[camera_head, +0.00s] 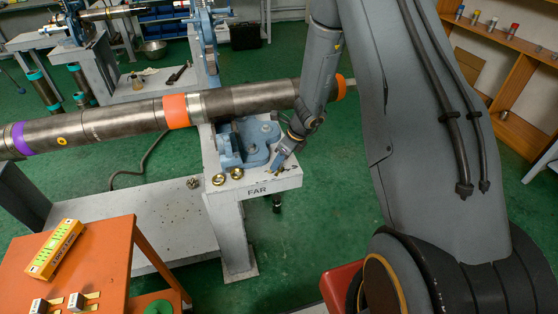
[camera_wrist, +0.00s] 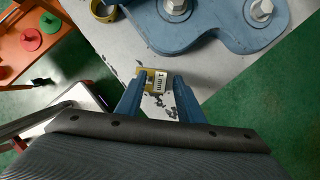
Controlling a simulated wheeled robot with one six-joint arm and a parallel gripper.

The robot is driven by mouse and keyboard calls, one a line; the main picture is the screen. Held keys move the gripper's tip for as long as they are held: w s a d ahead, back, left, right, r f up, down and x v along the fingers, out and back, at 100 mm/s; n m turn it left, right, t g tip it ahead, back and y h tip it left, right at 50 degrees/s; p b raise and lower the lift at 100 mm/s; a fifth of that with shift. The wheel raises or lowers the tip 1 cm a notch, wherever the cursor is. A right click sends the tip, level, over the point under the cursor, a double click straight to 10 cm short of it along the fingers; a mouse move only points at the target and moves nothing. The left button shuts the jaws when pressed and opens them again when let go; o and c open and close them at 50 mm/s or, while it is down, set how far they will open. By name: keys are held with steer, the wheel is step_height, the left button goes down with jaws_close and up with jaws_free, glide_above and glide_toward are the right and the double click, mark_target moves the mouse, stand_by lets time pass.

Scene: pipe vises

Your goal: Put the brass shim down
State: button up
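The brass shim (camera_wrist: 142,79) has a pale block marked "1 mm". In the wrist view it sits at the fingertips, with the block between the two blue fingers. My gripper (camera_wrist: 160,82) points down at the FAR-marked end of the grey vise stand (camera_head: 285,181). In the head view my gripper (camera_head: 277,163) is low over that top, and a small brassy bit of the shim (camera_head: 269,171) shows at its tips. I cannot tell whether the fingers press on the block, or whether the shim rests on the top or is just above it.
The blue vise base (camera_wrist: 200,25) with bolts is close beyond the shim. Brass rings (camera_head: 237,173) lie left of my gripper. A long pipe (camera_head: 240,100) crosses above the stand. An orange table (camera_head: 100,260) at lower left holds a yellow box (camera_head: 55,250) and other shims.

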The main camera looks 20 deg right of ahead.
steer(key=shift+r, duration=0.15)
steer(key=shift+d+r, duration=0.1)
steer(key=shift+r, duration=0.25)
steer(key=v, duration=1.1)
steer(key=s+a+r+n+g+h, duration=0.1)
steer(key=s+r+n, duration=0.4)
steer(key=s+n, duration=0.6)
steer(key=s+a+r+n+g+h, duration=0.1)
steer(key=s+r+n, duration=0.4)
steer(key=s+n, duration=0.7)
steer(key=a+n+h, duration=0.1)
steer(key=a+n, duration=0.1)
steer(key=n, duration=0.2)
steer(key=shift+a+r, duration=0.2)
